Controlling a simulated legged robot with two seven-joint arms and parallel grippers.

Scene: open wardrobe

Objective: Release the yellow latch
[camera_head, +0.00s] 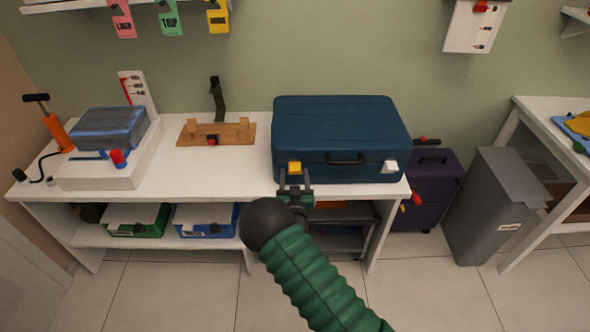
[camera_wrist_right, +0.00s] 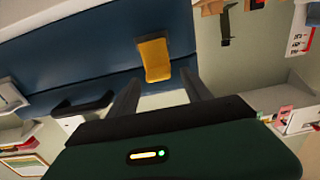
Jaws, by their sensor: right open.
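The blue suitcase (camera_head: 330,125) lies closed on the white table. Its yellow latch (camera_head: 294,168) is on the front face at the left, and a white latch (camera_head: 390,167) is at the right. In the right wrist view the yellow latch (camera_wrist_right: 155,60) lies just beyond the fingertips, roughly between them in the picture. My right gripper (camera_head: 296,185) is open in front of the yellow latch, and it also shows in the right wrist view (camera_wrist_right: 160,85). I cannot tell whether a finger touches the latch. My left gripper is not in view.
A wooden stand (camera_head: 217,133) is left of the suitcase. A white box with a grey-blue bundle (camera_head: 110,128) is farther left. A purple suitcase (camera_head: 428,190) and a grey bin (camera_head: 490,210) stand on the floor at the right. The table's front edge lies just under the suitcase.

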